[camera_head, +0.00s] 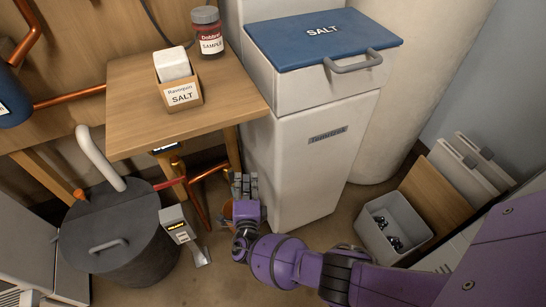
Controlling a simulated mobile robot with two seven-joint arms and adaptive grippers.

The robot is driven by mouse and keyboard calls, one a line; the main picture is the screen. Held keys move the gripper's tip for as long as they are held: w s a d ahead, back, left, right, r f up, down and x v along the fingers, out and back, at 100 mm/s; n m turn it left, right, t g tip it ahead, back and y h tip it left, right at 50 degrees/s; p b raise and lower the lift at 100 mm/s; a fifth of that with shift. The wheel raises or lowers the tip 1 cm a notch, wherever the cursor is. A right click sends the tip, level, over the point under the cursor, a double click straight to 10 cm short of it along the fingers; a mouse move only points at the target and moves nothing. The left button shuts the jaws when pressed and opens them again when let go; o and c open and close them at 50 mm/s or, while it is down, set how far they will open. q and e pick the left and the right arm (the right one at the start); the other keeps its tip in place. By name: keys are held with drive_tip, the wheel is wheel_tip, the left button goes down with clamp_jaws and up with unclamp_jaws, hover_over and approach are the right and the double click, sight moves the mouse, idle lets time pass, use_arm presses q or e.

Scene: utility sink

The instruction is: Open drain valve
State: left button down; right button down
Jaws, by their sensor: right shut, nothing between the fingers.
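No drain valve is clearly recognisable in the head view. Copper pipes (198,199) run under the wooden table, with a short red piece (171,183) beside the dark round tank. My right gripper (244,182) is shut and empty, low in the middle, between the table's front leg and the white cabinet. Its fingers point away from me, to the right of the pipes. A small orange-brown object (228,211) shows partly behind its left side. I cannot tell whether the gripper touches it. My left gripper is not in view.
The white cabinet (307,170) with a blue SALT lid stands close on the right. The dark tank (122,240) and a grey bin (371,239) flank the arm.

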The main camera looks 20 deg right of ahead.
drive_tip(key=v, duration=1.1)
drive_tip(key=shift+s, duration=0.2)
drive_tip(key=shift+a, duration=0.1)
